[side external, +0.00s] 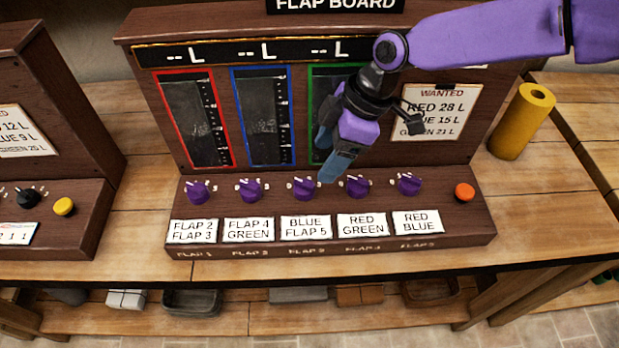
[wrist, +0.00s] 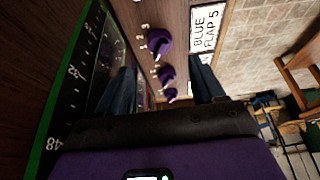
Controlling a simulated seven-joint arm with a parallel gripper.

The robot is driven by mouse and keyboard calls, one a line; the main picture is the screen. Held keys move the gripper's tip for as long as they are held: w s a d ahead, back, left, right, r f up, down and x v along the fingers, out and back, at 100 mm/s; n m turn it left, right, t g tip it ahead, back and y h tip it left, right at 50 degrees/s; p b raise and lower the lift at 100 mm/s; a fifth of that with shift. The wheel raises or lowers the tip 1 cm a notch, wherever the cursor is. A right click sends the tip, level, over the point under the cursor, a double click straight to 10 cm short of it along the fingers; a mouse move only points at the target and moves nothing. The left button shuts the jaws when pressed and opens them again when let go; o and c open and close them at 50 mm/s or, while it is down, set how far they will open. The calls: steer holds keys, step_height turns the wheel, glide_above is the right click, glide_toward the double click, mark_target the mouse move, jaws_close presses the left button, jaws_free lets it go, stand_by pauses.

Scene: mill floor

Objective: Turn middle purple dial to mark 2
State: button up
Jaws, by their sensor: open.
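The middle purple dial (side external: 305,189) is third in a row on the sloped front of the flap board, above the card "BLUE FLAP 5" (side external: 306,227). Small marks surround it, too small to read surely in the side view. In the wrist view, the dial (wrist: 160,42) beside that card (wrist: 207,28) shows a pale pointer line. My gripper (side external: 329,157) is open and empty, above and slightly right of the middle dial in the side view, apart from it. Its two dark blue fingers (wrist: 163,78) show in the wrist view with farther dials between them.
Purple dials flank the middle one closely: the "FLAP 4 GREEN" dial (side external: 249,190) and the "RED GREEN" dial (side external: 357,187). An orange button (side external: 464,192) is at the right end. A green-framed window (side external: 314,83) rises behind my gripper. A yellow roll (side external: 522,121) stands right.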

mark_target(309, 182)
steer(key=x, duration=0.8)
steer(key=shift+a+f, duration=0.1)
steer(key=shift+f, duration=0.15)
steer(key=shift+c, duration=0.3)
steer(key=c, duration=1)
